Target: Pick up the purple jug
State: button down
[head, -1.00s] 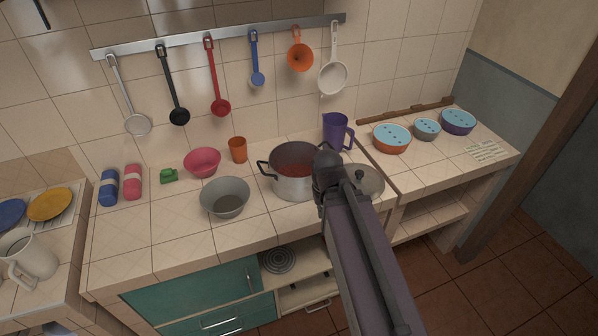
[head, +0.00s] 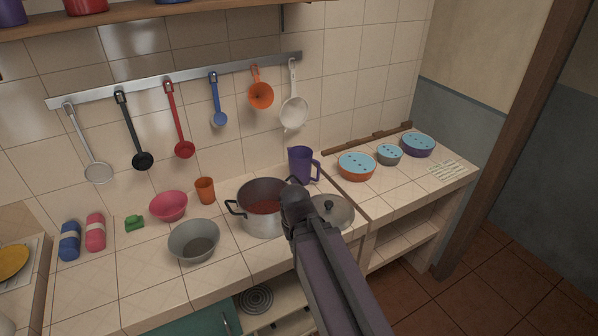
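The purple jug (head: 301,166) stands upright at the back of the tiled counter, with its handle on the right side. It is behind the metal pot and the end of my arm. My arm reaches up from the bottom right, and its dark end covers the right part of the pot. My gripper's fingers are hidden behind the arm, so I cannot tell whether they are open or shut. The jug shows no contact with my arm.
A metal pot (head: 258,219) with red contents and a lid (head: 338,212) stand close in front of the jug. An orange cup (head: 205,190), a pink bowl (head: 168,206) and a grey bowl (head: 194,243) are to the left. Lidded bowls (head: 356,167) sit right. Utensils hang from a rail (head: 180,80).

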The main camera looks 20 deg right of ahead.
aim_at(300, 157)
jog(key=k, duration=1.35)
jog(key=z, duration=0.4)
jog(key=i, duration=1.75)
jog(key=u, duration=0.15)
